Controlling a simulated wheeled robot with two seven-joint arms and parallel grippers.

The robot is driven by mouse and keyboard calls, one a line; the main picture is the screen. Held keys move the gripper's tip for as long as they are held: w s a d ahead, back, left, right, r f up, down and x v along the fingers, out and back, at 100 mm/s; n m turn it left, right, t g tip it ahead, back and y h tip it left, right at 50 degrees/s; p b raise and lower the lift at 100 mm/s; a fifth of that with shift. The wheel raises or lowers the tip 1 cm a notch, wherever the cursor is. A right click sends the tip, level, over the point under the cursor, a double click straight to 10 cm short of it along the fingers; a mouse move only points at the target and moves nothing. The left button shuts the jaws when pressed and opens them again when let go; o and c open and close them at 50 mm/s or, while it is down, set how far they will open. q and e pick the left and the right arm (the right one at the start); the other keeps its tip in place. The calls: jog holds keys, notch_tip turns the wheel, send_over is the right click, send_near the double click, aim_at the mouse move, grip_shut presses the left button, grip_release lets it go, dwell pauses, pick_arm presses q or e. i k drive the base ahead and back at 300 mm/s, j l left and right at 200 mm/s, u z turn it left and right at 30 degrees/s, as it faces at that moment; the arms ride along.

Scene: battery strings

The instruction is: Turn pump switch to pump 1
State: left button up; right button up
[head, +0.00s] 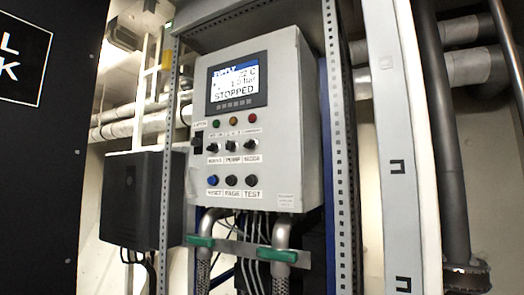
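A grey control box (285,110) is mounted in a metal frame in the middle of the head view. Its screen (236,84) reads "STOPPED". Below the screen is a row of three small lamps, then a row of three dark rotary switches. The middle switch (232,146) sits above a label (233,159) that seems to read "PUMP". Its pointer direction is too small to tell. Neither of my grippers is in view.
A lower row holds a blue button (212,180) and two black ones. Perforated metal posts (340,130) flank the box. Green-handled pipes (283,255) and cables hang below it. A dark box (145,195) is at left, and a black panel (50,130) fills the far left.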

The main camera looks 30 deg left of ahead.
aim_at(230, 145)
jog(key=j+u, duration=0.2)
jog(key=u, duration=0.25)
jog(key=i+j+u, duration=0.1)
jog(key=u, duration=0.4)
jog(key=i+j+u, duration=0.15)
jog(key=u, duration=0.3)
jog(key=i+j+u, duration=0.1)
jog(key=j+u, duration=0.15)
jog(key=u, duration=0.25)
jog(key=i+j, duration=0.15)
jog(key=i, duration=0.1)
